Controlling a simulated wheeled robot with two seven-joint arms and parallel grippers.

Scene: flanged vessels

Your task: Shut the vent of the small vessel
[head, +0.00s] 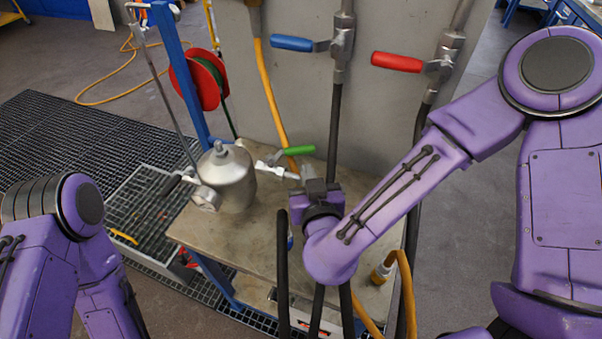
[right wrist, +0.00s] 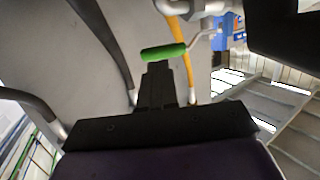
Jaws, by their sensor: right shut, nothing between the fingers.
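The small vessel (head: 228,178) is a grey metal pot with a domed lid, upright on the bench. A green-handled lever (head: 298,150) shows to its right, near a pale fitting (head: 278,171). A black-handled lever (head: 174,182) sits on the vessel's left side. Which of these is the vent I cannot tell. My right gripper (head: 314,187) is shut and empty just below the green lever. In the right wrist view its closed fingers (right wrist: 158,82) point at the green handle (right wrist: 163,53), with the tips close to it; contact is unclear. My left gripper is out of view.
A blue-handled valve (head: 292,44) and a red-handled valve (head: 397,62) sit on pipes in front of the grey panel (head: 290,90). Hoses hang around my right forearm. The bench top (head: 225,233) is clear in front of the vessel. A hose reel (head: 205,79) stands behind.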

